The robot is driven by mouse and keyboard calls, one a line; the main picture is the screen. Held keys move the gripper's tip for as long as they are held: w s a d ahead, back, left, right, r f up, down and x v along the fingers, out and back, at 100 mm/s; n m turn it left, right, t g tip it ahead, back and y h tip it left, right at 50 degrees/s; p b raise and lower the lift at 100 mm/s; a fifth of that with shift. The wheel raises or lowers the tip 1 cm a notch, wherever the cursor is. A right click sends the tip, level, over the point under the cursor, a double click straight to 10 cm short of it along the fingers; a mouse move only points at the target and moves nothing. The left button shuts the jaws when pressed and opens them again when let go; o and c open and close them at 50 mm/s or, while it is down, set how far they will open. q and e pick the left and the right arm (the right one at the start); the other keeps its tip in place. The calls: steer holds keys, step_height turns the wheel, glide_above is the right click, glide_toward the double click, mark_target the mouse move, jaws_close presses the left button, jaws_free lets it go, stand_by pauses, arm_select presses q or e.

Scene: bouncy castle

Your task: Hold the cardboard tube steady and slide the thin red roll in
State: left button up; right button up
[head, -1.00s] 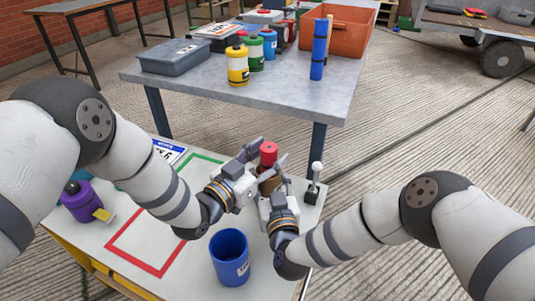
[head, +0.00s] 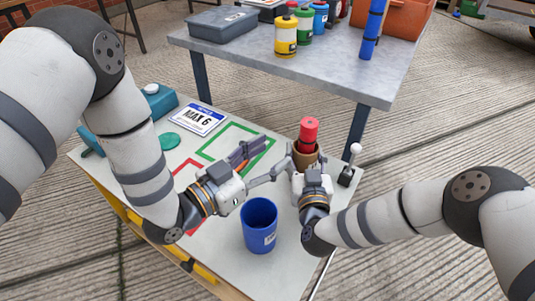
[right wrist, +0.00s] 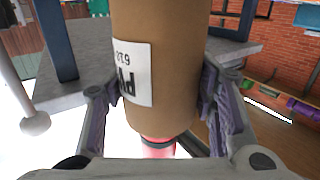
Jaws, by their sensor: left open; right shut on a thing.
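The brown cardboard tube (head: 306,160) stands upright at the right side of the low white table, with my right gripper (head: 308,172) shut around it. The tube fills the right wrist view (right wrist: 160,70), between the two fingers, and its white label reads upside down. The thin red roll (head: 308,131) stands in the tube's top opening with its upper part sticking out; its lower part is hidden inside. The red also shows at the tube's end in the right wrist view (right wrist: 158,149). My left gripper (head: 260,163) is open and empty, left of the tube.
A blue cup (head: 260,225) stands in front of the grippers. A white-knobbed lever (head: 350,165) is just right of the tube. Green and red outlines mark the table top (head: 290,270). A grey table (head: 340,75) behind holds coloured canisters, a blue roll and an orange bin.

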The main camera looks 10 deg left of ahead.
steer(key=o, duration=1.7)
